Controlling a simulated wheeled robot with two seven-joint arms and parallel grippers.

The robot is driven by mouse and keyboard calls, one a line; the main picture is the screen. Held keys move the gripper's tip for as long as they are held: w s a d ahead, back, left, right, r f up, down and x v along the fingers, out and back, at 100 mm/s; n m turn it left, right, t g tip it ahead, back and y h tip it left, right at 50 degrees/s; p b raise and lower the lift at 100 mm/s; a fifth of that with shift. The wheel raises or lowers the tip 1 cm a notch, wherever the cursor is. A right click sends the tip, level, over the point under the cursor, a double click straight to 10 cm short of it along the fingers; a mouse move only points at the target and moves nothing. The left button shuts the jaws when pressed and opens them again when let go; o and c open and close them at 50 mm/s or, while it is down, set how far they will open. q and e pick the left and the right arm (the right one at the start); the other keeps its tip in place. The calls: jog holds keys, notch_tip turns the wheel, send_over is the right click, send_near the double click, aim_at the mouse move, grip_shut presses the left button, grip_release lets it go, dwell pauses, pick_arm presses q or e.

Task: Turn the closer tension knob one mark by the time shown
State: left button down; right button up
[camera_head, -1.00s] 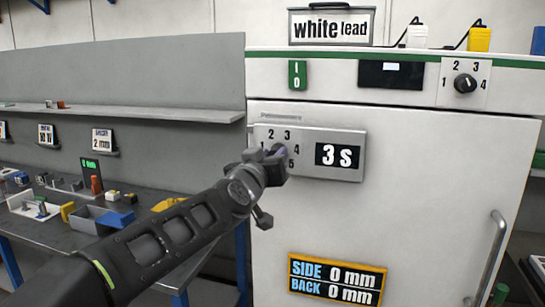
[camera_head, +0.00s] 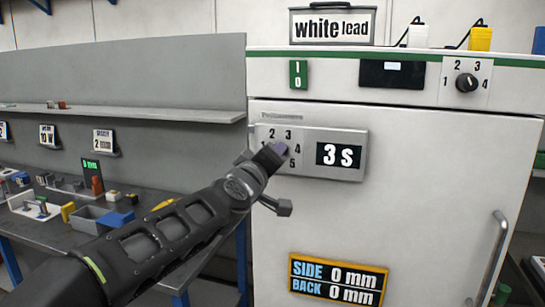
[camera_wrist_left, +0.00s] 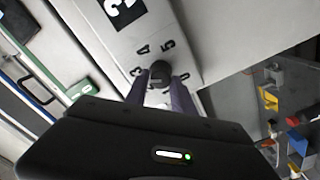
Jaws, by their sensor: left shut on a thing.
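I cannot tell which mark the knob points to. My right gripper is in neither view.
Another knob (camera_head: 466,83) with marks 1 to 4 is at the upper right. A SIDE/BACK 0 mm sign (camera_head: 337,279) is low on the door, left of a vertical handle (camera_head: 487,262). A cluttered bench (camera_head: 40,222) stands at left.

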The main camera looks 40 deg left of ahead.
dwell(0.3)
pick_arm(q)
jog(key=c, duration=1.1)
grip_release()
jog(key=shift+o, duration=0.2)
jog(key=shift+s, duration=0.15)
jog(key=v, duration=0.7)
jog(key=shift+s+d, duration=0.15)
jog(key=shift+s, duration=0.15)
